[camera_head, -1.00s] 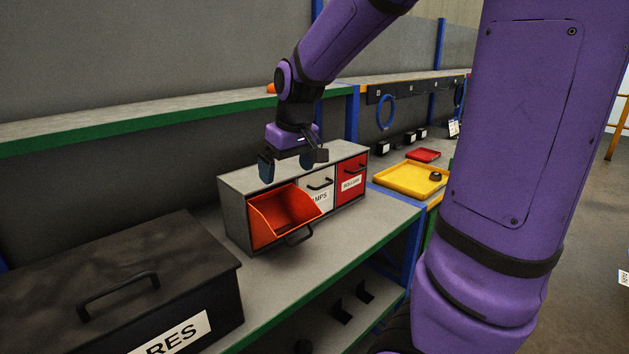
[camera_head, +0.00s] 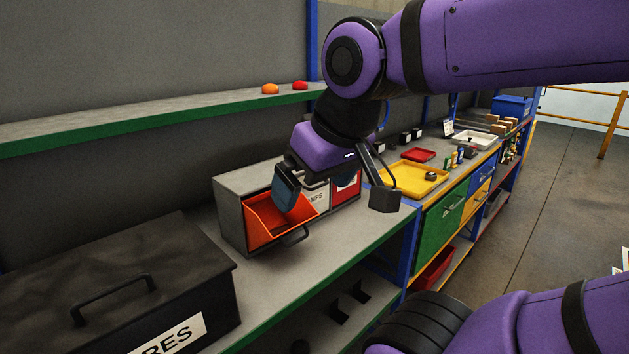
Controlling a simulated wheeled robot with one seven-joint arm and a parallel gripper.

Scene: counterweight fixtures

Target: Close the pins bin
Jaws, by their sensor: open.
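The orange bin (camera_head: 267,222) stands tilted out of the left bay of a grey three-bin cabinet (camera_head: 231,212) on the bench. It is open and looks empty, with a dark handle (camera_head: 295,237) at its lower front. Any label on it is hidden, so I cannot read whether it says pins. My gripper (camera_head: 335,203) is open, its fingers spread wide, in front of the cabinet. The left finger overlaps the orange bin's right side in the picture; I cannot tell whether they touch. The right finger hangs over the bench to the right.
A white bin (camera_head: 316,199) and a red bin (camera_head: 345,190), partly hidden by my gripper, sit shut in the cabinet. A black lidded box (camera_head: 120,285) stands at front left. A green-edged shelf (camera_head: 150,128) runs above. A yellow tray (camera_head: 405,180) lies right.

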